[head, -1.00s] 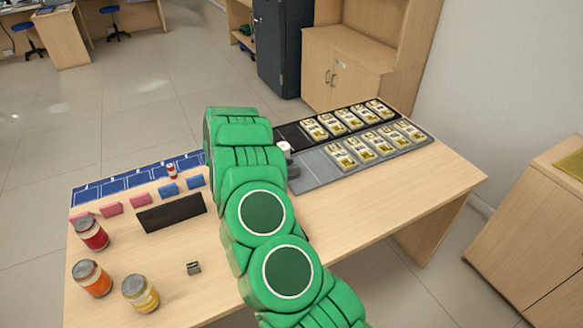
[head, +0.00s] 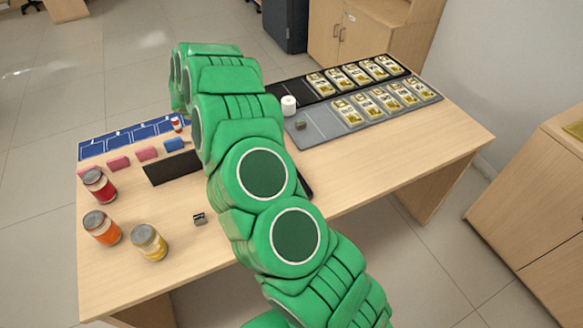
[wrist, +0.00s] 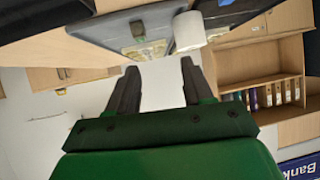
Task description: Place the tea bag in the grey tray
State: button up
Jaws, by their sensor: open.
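The grey tray (head: 335,128) lies on the right half of the counter. A small dark green piece (head: 300,124), which looks like the tea bag, lies on its bare left end. It also shows on the tray in the wrist view (wrist: 138,30). Yellow labelled packs (head: 378,104) fill the tray's right part. My gripper (wrist: 160,75) is open in the wrist view, with nothing between its fingers. It is apart from the tray; the head view hides it behind my green arm.
A black tray (head: 293,88) with more packs lies behind the grey one. A white roll (head: 289,106) stands near its left end. Another small dark piece (head: 199,218) lies on the counter. A black panel (head: 172,168) and three jars (head: 101,228) are at left. The front right counter is clear.

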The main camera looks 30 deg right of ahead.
jog(key=w+a+r+n+t+y, duration=0.3)
jog(key=w+a+r+t+y, duration=0.15)
jog(key=a+r, duration=0.35)
jog(key=w+a+r+n+t+y, duration=0.3)
jog(key=w+a+r+t+y, duration=0.25)
jog(key=r, duration=0.45)
jog(key=s+a+r+n+y, duration=0.6)
jog(key=s+a+r, duration=0.5)
jog(key=a, duration=0.3)
jog(key=s+a+n+g+y, duration=0.1)
jog(key=s+n+g, duration=0.45)
jog(key=s, duration=1.45)
jog(key=s+d+f+g+h, duration=0.1)
jog(key=s+d, duration=0.4)
jog(key=s, duration=0.5)
jog(key=s+d+f+g+h, duration=0.2)
jog(key=s+d+g, duration=0.2)
jog(key=s, duration=0.7)
jog(key=s+d+f+g+h, duration=0.2)
jog(key=s+d, duration=0.4)
jog(key=s, duration=0.5)
jog(key=shift+f+g, duration=0.35)
